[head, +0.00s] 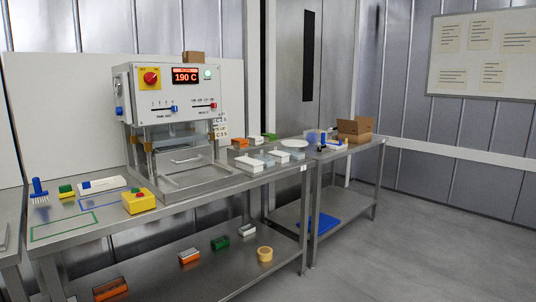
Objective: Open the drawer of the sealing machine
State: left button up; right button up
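The sealing machine (165,85) stands on the steel workbench at centre left. Its white front has a red knob, a display reading 190 C, a lit green lamp and two sliders. Below the front is a clear-walled chamber with a light handle (187,160) visible inside or on its face. A flat metal tray-like drawer section (190,182) lies at the base of the machine, toward the bench front; I cannot tell how far it is pulled out. Neither of my grippers is in the head view.
A yellow box with a red button (138,201) sits left of the machine's base. Several white trays (262,160) lie to its right. A cardboard box (355,130) is on the far table. A tape roll (265,254) is on the lower shelf. The floor at right is clear.

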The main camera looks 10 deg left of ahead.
aim_at(170, 162)
jog(key=z, duration=0.3)
jog(key=i, duration=1.2)
jog(key=u, duration=0.8)
jog(key=i, duration=0.9)
jog(key=u, duration=1.05)
